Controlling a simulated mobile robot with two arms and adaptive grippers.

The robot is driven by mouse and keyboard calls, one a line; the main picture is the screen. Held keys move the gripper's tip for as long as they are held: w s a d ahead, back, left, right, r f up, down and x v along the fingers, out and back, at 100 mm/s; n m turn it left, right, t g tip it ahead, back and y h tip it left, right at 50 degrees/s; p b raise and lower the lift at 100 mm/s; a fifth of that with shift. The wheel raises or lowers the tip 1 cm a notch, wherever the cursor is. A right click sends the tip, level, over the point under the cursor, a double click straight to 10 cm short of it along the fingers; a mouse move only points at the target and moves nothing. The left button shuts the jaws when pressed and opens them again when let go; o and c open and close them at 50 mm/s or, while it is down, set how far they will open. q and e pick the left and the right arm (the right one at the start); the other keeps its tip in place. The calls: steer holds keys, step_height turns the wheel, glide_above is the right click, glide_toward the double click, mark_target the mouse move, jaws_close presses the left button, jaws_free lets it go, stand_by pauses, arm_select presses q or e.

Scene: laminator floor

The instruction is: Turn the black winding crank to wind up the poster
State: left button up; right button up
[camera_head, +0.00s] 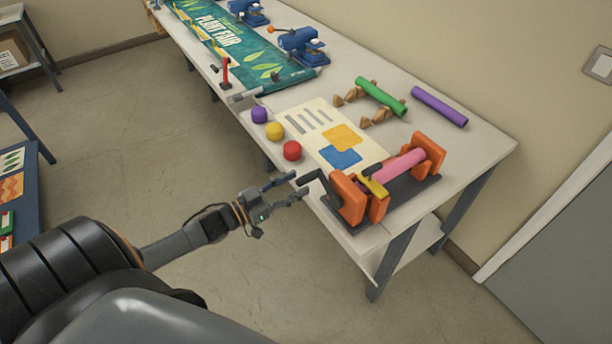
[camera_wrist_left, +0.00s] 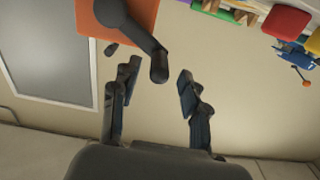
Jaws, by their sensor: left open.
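The black winding crank (camera_head: 317,183) sticks out from the left side of an orange winder stand (camera_head: 346,197) at the table's near end. A pink roll (camera_head: 398,166) lies between the orange stands. The poster (camera_head: 330,136), cream with grey bars and yellow and blue shapes, lies flat beside the winder. My left gripper (camera_head: 284,190) is open and empty, just left of the crank and apart from it. In the left wrist view the crank (camera_wrist_left: 155,55) hangs in front of the orange stand, its handle end between and beyond the open fingers (camera_wrist_left: 158,85). My right gripper is out of view.
Purple, yellow and red round pieces (camera_head: 291,151) line the table's left edge. A green roll (camera_head: 380,96) on wooden supports and a purple roll (camera_head: 439,107) lie behind. Blue devices (camera_head: 302,45) and a green banner (camera_head: 225,40) are at the far end.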

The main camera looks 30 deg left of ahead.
mark_target(306, 179)
arm_select(q)
steer(key=x, duration=0.2)
steer(key=shift+w+d+r, duration=0.15)
steer(key=shift+w, duration=0.05)
steer(key=shift+p+x, duration=0.3)
steer(key=shift+x, duration=0.45)
jaws_close()
